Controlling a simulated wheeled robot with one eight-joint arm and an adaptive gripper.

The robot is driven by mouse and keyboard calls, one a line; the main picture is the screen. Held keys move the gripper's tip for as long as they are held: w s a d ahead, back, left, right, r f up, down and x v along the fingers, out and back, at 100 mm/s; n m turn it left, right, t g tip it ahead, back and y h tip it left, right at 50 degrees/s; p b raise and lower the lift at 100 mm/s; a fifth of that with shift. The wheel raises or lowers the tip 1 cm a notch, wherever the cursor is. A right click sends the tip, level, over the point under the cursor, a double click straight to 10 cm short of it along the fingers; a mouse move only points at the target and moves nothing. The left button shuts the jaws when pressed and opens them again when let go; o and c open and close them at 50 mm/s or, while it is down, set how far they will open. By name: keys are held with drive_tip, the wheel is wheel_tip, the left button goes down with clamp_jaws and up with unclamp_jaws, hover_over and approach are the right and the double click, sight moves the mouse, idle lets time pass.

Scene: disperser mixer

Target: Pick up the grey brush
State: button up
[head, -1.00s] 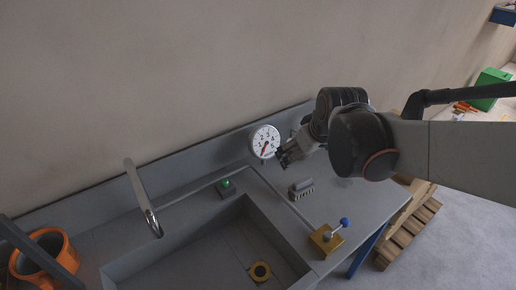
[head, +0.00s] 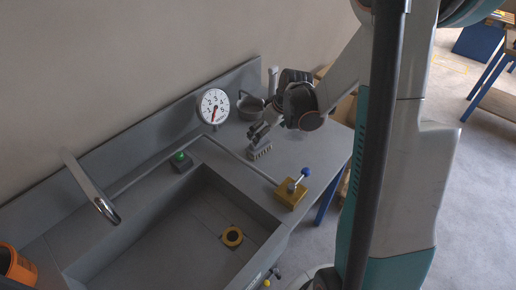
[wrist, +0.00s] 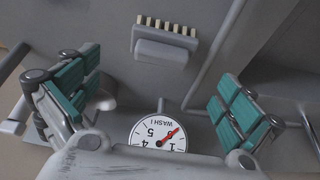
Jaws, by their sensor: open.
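The grey brush (head: 260,151) lies on the grey counter to the right of the sink, its pale bristles showing along one side. It also shows in the wrist view (wrist: 165,42), at the top centre, bristles toward the top edge. My gripper (head: 253,134) is just above and beside the brush in the head view. In the wrist view my gripper (wrist: 155,88) is open, with its teal-padded fingers wide apart and nothing between them. The brush appears beyond the fingers, roughly centred between them, and apart from them.
A yellow block with a blue-knobbed lever (head: 291,193) sits at the front. A faucet (head: 90,187) rises at left.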

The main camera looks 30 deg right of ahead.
sight(259, 146)
drive_tip(key=b+x, duration=0.1)
drive_tip(key=x, duration=0.3)
drive_tip(key=b+x, duration=0.2)
drive_tip(key=x, duration=0.3)
drive_tip(key=shift+a+b, duration=0.25)
drive_tip(key=shift+b, duration=0.05)
drive_tip(key=shift+r, duration=0.1)
drive_tip(key=c, duration=1)
